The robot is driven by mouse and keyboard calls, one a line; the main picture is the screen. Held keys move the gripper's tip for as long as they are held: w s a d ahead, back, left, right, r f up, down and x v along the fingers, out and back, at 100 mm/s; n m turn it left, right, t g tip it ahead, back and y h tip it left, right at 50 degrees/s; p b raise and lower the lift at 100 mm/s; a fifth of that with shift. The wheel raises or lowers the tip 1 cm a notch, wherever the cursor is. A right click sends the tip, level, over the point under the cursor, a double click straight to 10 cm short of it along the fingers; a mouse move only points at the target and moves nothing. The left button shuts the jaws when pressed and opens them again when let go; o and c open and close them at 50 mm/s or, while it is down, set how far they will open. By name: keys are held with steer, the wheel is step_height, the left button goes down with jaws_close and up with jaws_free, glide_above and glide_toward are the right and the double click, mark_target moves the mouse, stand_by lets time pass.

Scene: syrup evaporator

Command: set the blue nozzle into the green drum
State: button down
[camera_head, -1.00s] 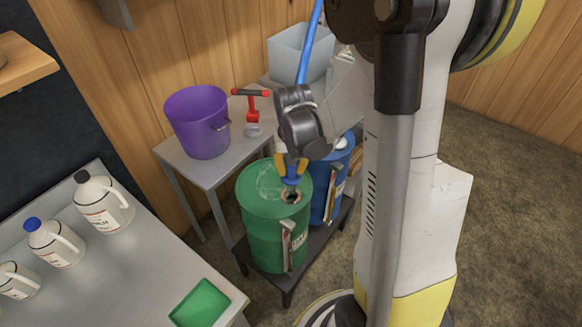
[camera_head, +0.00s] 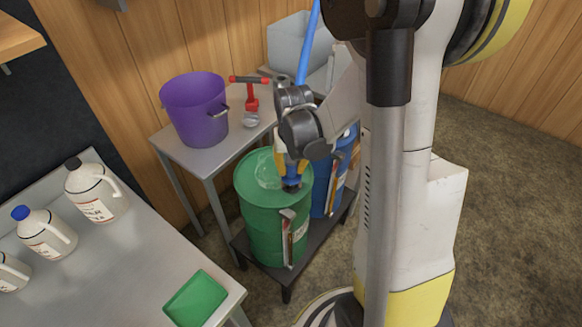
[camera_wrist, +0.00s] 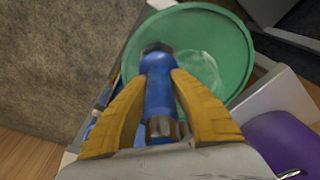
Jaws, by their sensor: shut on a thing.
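My gripper (camera_head: 290,165) has yellow fingers and is shut on the blue nozzle (camera_head: 292,181). In the wrist view the nozzle (camera_wrist: 158,85) lies between the two fingers, with its dark tip pointing at the drum top. The green drum (camera_head: 262,225) stands upright on a low dark stand. In the head view the nozzle's lower end is at the front right part of the drum's lid. The green rim also shows in the wrist view (camera_wrist: 240,42).
A blue drum (camera_head: 322,195) stands close on the right. Behind are a grey table with a purple bucket (camera_head: 196,108), a red-handled tool (camera_head: 250,95) and a grey bin (camera_head: 290,42).

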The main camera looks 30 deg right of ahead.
steer(key=shift+f, duration=1.5)
steer(key=shift+c, duration=2.3)
jaws_free()
steer(key=shift+r, duration=0.1)
steer(key=r+p, duration=0.3)
steer(key=r, duration=0.2)
steer(key=s+r+p, duration=0.1)
steer(key=r+p, duration=0.1)
steer(key=shift+a+r+p, duration=0.25)
steer(key=shift+r+p, duration=0.05)
steer(key=shift+r, duration=0.1)
